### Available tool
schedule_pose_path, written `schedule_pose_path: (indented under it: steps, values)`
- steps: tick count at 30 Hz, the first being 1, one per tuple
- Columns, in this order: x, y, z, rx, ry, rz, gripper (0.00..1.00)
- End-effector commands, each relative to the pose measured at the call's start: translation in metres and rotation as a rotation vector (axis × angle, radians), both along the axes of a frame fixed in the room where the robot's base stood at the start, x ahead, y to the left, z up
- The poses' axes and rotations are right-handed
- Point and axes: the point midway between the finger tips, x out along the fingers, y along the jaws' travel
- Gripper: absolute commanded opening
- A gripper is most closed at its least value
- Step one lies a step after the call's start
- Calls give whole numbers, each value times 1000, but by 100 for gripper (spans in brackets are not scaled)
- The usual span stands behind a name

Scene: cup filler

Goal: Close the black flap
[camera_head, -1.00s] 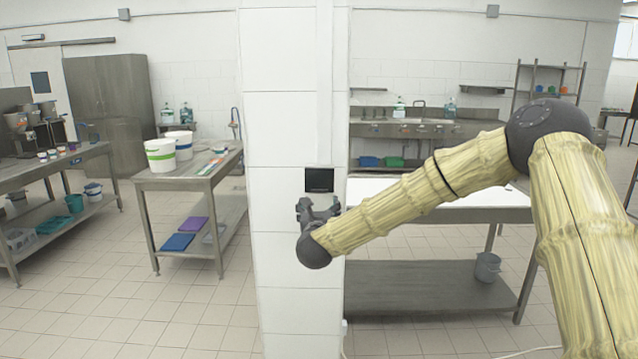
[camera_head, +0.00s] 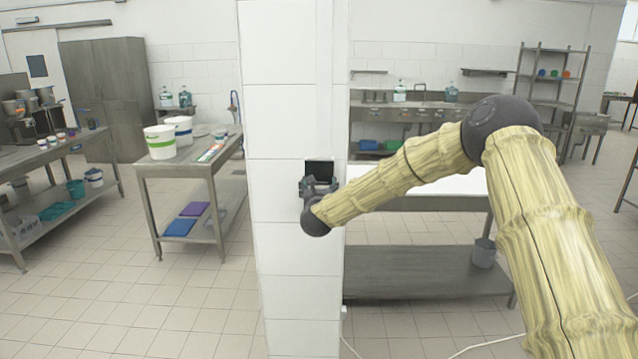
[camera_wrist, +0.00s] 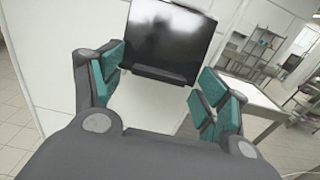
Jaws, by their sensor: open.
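The black flap (camera_head: 320,172) shows as a dark, glossy square on the white tiled pillar (camera_head: 288,120). In the wrist view the flap (camera_wrist: 168,35) is a shiny black panel at the top, with a narrow dark ledge (camera_wrist: 158,75) along its lower edge. I cannot tell how far the flap is swung open. My gripper (camera_head: 319,184) is open in front of the pillar and covers the flap's lower part in the head view. In the wrist view its teal-padded fingers (camera_wrist: 160,80) stand apart, with nothing between them and no clear contact with the flap.
A metal table with white buckets (camera_head: 160,141) stands left of the pillar. A white-topped table (camera_head: 430,190) with a lower shelf stands to the right behind my arm. A cable (camera_head: 490,346) lies on the floor at lower right. The floor at left front is clear.

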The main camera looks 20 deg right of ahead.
Motion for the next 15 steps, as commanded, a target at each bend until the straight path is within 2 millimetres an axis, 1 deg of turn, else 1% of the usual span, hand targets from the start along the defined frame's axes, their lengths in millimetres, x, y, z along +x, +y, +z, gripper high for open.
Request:
schedule_pose_path:
  steps: [3, 11, 12, 14, 15]
  values:
    - [5, -1, 0, 0, 0, 1, 75]
    - [5, -1, 0, 0, 0, 1, 75]
    - [5, -1, 0, 0, 0, 1, 71]
    - [5, -1, 0, 0, 0, 1, 60]
    - [5, -1, 0, 0, 0, 1, 53]
